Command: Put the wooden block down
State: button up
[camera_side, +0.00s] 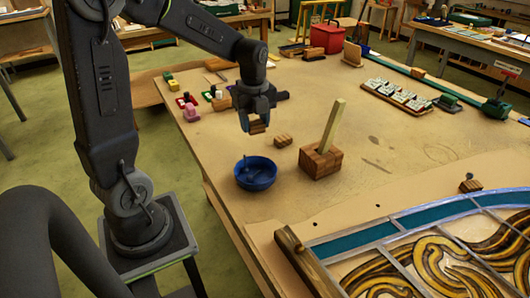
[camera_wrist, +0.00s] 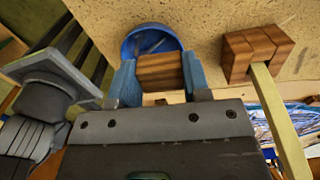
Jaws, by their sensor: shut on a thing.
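My gripper (camera_side: 256,120) is shut on a small striped wooden block (camera_side: 257,128) and holds it above the table, behind the blue bowl in the side view. In the wrist view the block (camera_wrist: 160,71) sits between the two blue-grey fingers, its brown grain showing. Part of the blue bowl (camera_wrist: 130,45) shows beyond it there. A similar small wooden block (camera_side: 283,140) lies on the table, just right of and below my gripper in the side view. The gap between the held block and the table is hard to judge.
The blue bowl (camera_side: 256,174) holds a tool or brush. A larger wooden block (camera_side: 320,163) stands to its right with a pale stick upright in it. The leaded panel (camera_side: 430,250) fills the near right. Small coloured items (camera_side: 190,108) lie at the back left. Bare tabletop lies between.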

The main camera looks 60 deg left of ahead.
jog(key=s+a+n, duration=0.1)
jog(key=s+a, duration=0.5)
jog(key=a, duration=0.6)
send_over(259, 151)
notch_tip(259, 151, down, 7)
jog(key=shift+s+r, duration=0.1)
jog(key=shift+s, duration=0.05)
jog(key=shift+f, duration=2.05)
jog(key=shift+f, duration=0.1)
jog(key=o, duration=0.9)
